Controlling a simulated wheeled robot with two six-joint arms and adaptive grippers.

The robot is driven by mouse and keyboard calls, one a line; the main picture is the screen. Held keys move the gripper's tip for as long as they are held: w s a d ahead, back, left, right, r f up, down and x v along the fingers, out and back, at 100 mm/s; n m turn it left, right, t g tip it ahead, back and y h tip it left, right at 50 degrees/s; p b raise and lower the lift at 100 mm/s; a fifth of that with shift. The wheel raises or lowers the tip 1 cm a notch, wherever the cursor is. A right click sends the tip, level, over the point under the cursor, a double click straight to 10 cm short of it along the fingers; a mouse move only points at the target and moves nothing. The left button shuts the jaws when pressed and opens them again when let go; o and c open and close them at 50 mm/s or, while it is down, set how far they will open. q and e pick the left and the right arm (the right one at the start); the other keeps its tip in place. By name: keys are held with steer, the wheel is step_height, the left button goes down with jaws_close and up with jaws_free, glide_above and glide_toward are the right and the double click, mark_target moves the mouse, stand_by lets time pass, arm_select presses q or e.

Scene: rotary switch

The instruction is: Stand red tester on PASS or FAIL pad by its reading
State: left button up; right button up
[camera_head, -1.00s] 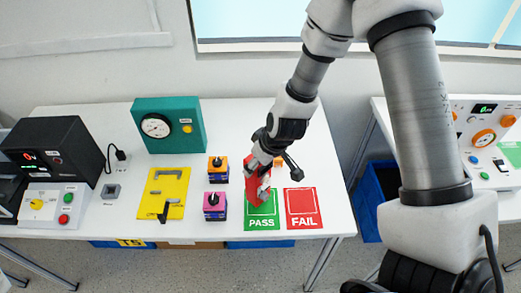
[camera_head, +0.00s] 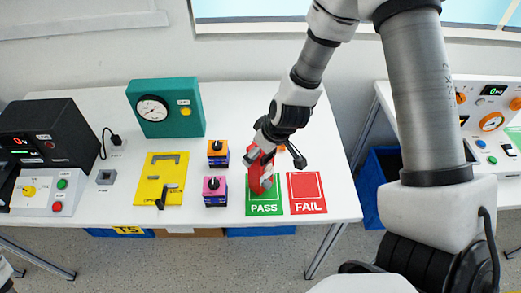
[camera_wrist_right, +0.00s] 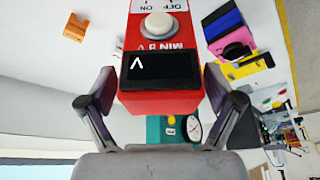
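The red tester (camera_head: 259,172) is at the green PASS pad (camera_head: 264,208), roughly upright; I cannot tell if it touches the pad. The red FAIL pad (camera_head: 307,207) beside it is empty. My right gripper (camera_head: 262,152) comes from above, with its fingers at the tester's upper part. In the right wrist view the tester (camera_wrist_right: 160,103) sits between the two fingers (camera_wrist_right: 160,88). Its black display shows a white V upside down; no digits are legible. A "MIN" label and a round white button also show.
Left of the pads stand an orange block (camera_head: 218,153) and a magenta block (camera_head: 215,191) with black knobs. Further left are a yellow plate (camera_head: 160,180), a teal gauge box (camera_head: 167,107) and a black meter unit (camera_head: 48,130).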

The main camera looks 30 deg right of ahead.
steer(key=p+v, duration=0.8)
steer(key=v, duration=0.5)
steer(key=s+a+f+m+g+h, duration=0.1)
steer(key=s+a+f+m+g, duration=0.15)
steer(key=s+f, duration=0.75)
steer(key=s+a+f+m+g, duration=0.1)
steer(key=s+a+f+g, duration=0.15)
steer(key=s+f, duration=0.75)
step_height(320, 180, down, 11)
steer(key=w+b, duration=0.3)
steer(key=b, duration=0.6)
steer(key=shift+t, duration=0.3)
steer(key=shift+s+f, duration=0.15)
